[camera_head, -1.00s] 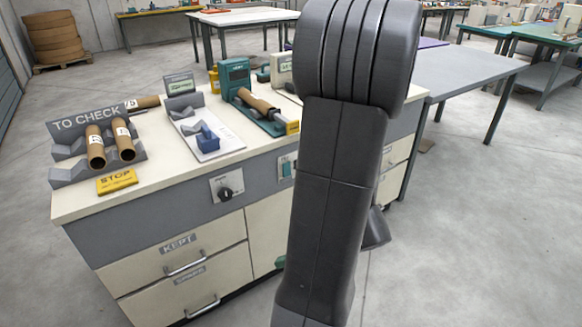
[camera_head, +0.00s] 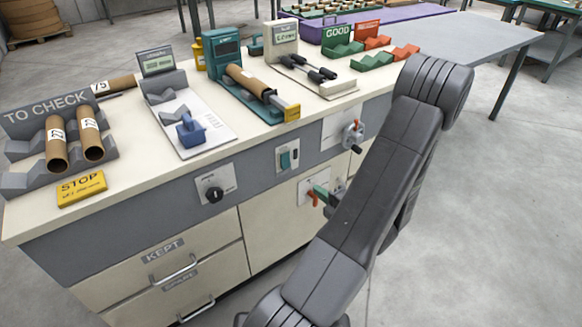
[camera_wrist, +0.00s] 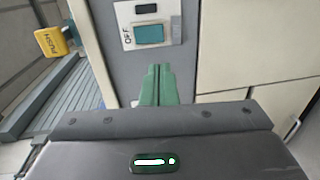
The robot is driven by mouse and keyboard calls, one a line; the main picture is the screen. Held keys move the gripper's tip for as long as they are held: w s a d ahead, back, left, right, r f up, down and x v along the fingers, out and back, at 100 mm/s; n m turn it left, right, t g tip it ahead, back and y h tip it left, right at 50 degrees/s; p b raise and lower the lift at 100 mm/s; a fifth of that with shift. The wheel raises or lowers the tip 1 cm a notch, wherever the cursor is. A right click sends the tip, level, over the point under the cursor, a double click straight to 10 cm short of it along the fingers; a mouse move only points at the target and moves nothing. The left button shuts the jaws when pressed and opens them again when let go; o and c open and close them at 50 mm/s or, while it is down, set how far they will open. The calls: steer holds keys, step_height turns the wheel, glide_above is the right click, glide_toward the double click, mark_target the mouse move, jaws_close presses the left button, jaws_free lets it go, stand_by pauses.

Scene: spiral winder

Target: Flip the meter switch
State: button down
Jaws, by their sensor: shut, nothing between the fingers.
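The teal rocker switch (camera_head: 288,159) sits on a pale plate on the bench's grey front band. In the wrist view the rocker (camera_wrist: 149,34) is close ahead, beside the letters OFF, with a small dark window on the same plate. A gap appears between the tips and the rocker.
A red-handled lever (camera_head: 312,197) is close by my fingertips. A yellow PUSH block (camera_wrist: 56,42) projects from the bench top. Tubes and instruments stand above.

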stand_by(0.3)
steer(key=b+x, duration=0.1)
steer(key=x, duration=1.3)
steer(key=shift+w+a+f, duration=0.1)
steer(key=shift+w, duration=0.15)
glide_toward(287, 167)
steer(key=s+d+f, duration=0.3)
steer(key=s+d, duration=0.1)
steer(key=s, duration=0.1)
steer(key=shift+s+r, duration=0.2)
